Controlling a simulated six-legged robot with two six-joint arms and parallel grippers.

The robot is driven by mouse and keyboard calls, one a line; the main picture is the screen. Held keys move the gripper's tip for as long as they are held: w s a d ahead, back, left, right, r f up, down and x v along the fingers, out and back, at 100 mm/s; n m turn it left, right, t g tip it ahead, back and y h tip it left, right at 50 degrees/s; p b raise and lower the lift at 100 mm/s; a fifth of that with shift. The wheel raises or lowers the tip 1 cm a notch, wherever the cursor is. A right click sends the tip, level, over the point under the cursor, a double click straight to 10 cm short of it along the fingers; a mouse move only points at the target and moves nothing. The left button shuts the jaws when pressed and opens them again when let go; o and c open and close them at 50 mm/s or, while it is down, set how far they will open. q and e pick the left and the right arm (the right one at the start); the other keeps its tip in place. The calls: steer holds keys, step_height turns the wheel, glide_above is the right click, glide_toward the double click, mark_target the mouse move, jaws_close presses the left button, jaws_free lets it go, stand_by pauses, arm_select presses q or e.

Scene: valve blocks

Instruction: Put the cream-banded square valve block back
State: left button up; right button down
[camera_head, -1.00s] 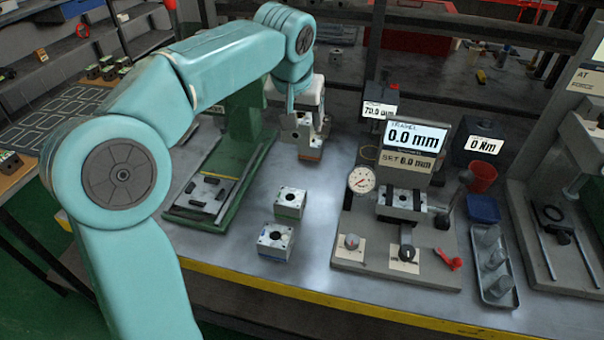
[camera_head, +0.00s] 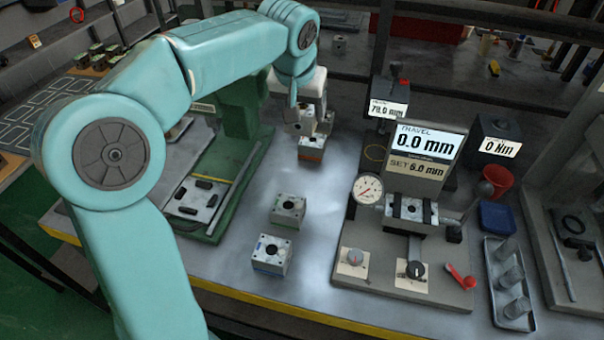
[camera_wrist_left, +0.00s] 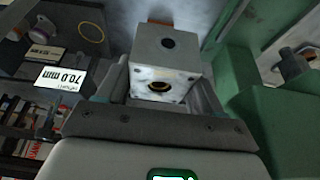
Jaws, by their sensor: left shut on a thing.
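My left gripper (camera_head: 303,118) is shut on a grey square valve block (camera_wrist_left: 165,58), held at the back of the bench. In the left wrist view the block sits between the fingers, one bored face towards the camera and another holed face beyond it. In the head view the held block (camera_head: 297,127) is partly hidden by the gripper and appears tilted. An orange-banded block (camera_head: 312,155) stands just below or behind it; whether they touch cannot be told. My right gripper is not in view.
A green-banded block (camera_head: 288,210) and a blue-banded block (camera_head: 271,254) stand nearer the front. A green press (camera_head: 228,190) is on the left. The travel gauge fixture (camera_head: 400,262), holding a block (camera_head: 408,210), is on the right.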

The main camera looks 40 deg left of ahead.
arm_select(q)
step_height(320, 180, down, 17)
steer(key=b, duration=0.3)
steer(key=shift+s+f, duration=0.1)
steer(key=shift+s, duration=0.05)
steer(key=shift+f, duration=0.15)
steer(key=o, duration=1.5)
steer(key=shift+d, duration=0.1)
steer(key=shift+o, duration=0.2)
